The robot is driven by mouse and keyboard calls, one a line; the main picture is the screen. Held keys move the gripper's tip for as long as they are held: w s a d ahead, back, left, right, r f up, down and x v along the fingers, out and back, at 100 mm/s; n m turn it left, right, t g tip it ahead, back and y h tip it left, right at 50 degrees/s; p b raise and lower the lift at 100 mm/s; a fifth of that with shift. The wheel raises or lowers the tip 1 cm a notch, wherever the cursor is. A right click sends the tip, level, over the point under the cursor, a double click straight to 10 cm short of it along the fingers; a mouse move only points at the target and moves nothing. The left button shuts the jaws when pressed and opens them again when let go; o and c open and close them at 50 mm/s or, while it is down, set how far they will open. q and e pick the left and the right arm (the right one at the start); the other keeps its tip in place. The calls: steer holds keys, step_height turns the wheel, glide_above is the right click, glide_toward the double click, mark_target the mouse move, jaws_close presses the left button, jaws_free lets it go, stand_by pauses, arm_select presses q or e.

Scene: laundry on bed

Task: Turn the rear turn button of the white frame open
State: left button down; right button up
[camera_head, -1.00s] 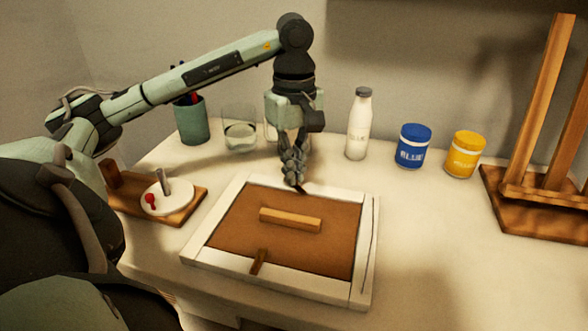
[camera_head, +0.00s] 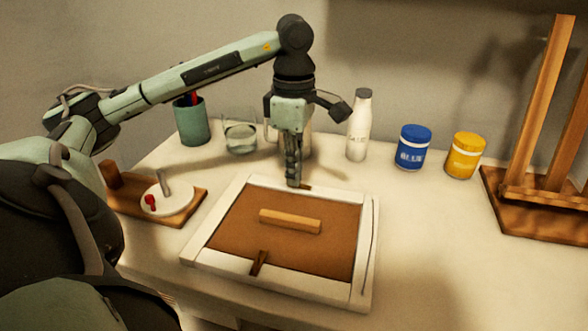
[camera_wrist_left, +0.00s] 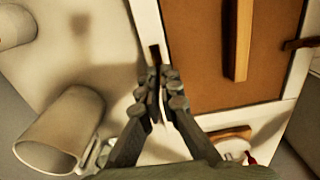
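The white frame (camera_head: 368,235) lies flat on the table with its brown back board (camera_head: 235,225) facing up. The rear turn button (camera_head: 305,187) is a small dark wooden piece on the far rail, partly hidden by my fingers. In the left wrist view this button (camera_wrist_left: 155,54) lies roughly along the rail, its near end between my fingertips. My left gripper (camera_head: 293,184) points down there, its fingers close together on the button. The front turn button (camera_head: 259,262) crosses from the near rail onto the board. My right gripper does not show.
A wooden bar (camera_head: 290,220) lies on the board. Behind stand a pen cup (camera_head: 192,122), a glass (camera_head: 240,133), a white bottle (camera_head: 359,130), and blue (camera_head: 412,150) and yellow (camera_head: 465,157) jars. A wooden stand (camera_head: 530,215) is right, a small wooden board (camera_head: 185,212) left.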

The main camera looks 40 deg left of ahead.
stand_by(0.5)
arm_select(q)
steer(key=c, duration=1.8)
jaws_free()
steer(key=shift+o, duration=0.2)
step_height(320, 180, up, 12)
